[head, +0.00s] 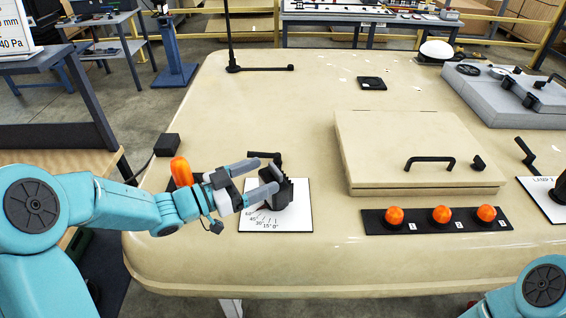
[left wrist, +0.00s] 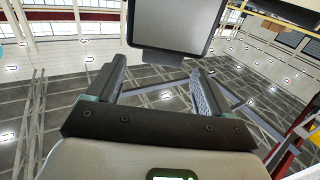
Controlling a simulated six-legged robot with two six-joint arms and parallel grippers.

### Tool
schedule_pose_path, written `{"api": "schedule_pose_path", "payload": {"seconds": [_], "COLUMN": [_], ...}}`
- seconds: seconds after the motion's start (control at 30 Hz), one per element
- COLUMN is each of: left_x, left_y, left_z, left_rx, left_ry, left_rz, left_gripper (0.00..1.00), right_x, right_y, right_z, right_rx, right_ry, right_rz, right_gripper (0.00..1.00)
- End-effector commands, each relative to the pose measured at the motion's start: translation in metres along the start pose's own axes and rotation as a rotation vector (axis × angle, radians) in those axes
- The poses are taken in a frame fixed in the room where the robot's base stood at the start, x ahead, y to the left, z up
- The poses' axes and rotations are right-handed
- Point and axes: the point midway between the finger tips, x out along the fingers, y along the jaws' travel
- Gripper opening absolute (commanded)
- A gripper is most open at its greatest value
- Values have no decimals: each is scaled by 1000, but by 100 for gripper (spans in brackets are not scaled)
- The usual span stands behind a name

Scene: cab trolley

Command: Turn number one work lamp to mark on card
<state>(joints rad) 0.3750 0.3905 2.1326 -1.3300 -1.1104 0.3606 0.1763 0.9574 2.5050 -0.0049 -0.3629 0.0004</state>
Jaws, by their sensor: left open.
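The number one work lamp (head: 284,190) is a small black lamp on a white card (head: 300,218) printed with angle marks from 0° up to about 60°. My left gripper (head: 266,175) is open at the lamp, one finger on its far side and one in front of it. Whether the fingers touch it is unclear. In the left wrist view, the fingers (left wrist: 160,88) are apart with nothing between them low down, and a dark-framed panel, likely the lamp head (left wrist: 170,25), stands just beyond the tips. The lamp's exact angle is partly hidden. My right gripper is out of view.
An orange dome (head: 181,171) stands behind my left wrist. A closed hatch with a black handle (head: 430,162) and a strip of numbered orange buttons (head: 441,214) lie to the right. A second lamp card (head: 540,195) is at the right edge. The front panel edge is clear.

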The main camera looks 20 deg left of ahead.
Motion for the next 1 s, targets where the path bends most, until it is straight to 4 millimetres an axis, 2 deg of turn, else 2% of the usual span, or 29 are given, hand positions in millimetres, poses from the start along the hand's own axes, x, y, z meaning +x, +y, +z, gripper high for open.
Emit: {"api": "schedule_pose_path", "payload": {"seconds": [0.03,0.1,0.3,0.47,0.7,0.87,1.0], "left_x": [14,29,59,67,67,67,67], "left_y": [2,1,0,-1,-1,-1,-1], "left_z": [-2,-1,-1,0,0,0,1], "left_rx": [-2,-1,-1,-1,-1,-1,0], "left_ry": [0,-1,0,0,0,0,1], "left_rz": [7,5,3,2,1,1,-4], "left_gripper": [81,81,81,81,81,29,30], "right_x": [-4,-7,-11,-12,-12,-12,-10], "right_y": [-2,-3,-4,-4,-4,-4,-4], "right_z": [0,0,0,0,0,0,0], "right_rx": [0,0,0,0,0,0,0], "right_ry": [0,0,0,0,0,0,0], "right_rz": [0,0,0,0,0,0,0], "right_gripper": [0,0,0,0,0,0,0]}}
